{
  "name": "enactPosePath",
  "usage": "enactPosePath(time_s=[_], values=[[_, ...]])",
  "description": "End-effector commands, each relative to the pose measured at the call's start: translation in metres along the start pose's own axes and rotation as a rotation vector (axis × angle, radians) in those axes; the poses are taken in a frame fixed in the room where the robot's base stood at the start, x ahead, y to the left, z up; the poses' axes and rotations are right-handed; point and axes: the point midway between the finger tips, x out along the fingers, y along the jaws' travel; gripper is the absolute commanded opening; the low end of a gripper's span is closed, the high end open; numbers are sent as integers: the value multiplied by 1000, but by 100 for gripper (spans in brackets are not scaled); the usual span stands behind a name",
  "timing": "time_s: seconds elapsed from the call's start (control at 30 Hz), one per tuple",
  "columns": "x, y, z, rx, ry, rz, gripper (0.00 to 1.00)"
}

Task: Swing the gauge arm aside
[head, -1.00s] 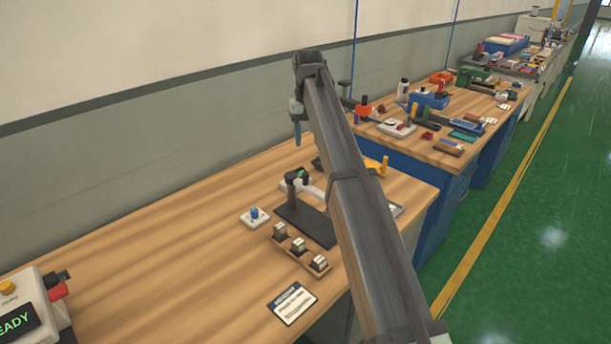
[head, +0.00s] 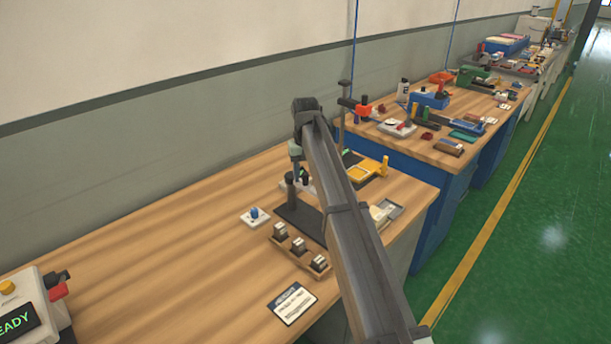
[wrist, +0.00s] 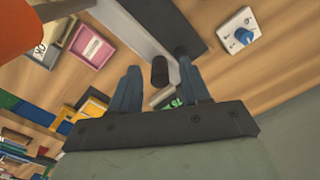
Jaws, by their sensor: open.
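The gauge stands on a dark base plate (head: 302,220) with a black post (head: 290,192) in the head view. Its pale gauge arm shows as a grey-white bar (wrist: 133,28) in the wrist view, and a green readout (wrist: 173,103) shows behind the fingers. A short black upright knob (wrist: 160,71) stands between the fingertips, with gaps on both sides. My gripper (head: 296,170) is down at the gauge, just behind the post; in the wrist view its open fingers (wrist: 158,76) straddle the knob. My arm hides part of the gauge in the head view.
A white block with a blue knob (head: 255,216) sits left of the gauge. A wooden rack (head: 290,254) with metal blocks stands in front. A yellow tray (head: 362,172) and grey tray (head: 390,214) lie right.

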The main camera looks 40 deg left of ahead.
Motion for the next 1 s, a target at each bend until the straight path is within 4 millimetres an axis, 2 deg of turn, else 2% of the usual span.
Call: enactPosePath(time_s=[0.13,0.47,0.93,1.0], values=[[8,0,0,0,0,0,46],[9,0,0,0,0,0,45],[9,0,0,0,0,0,0],[9,0,0,0,0,0,0]])
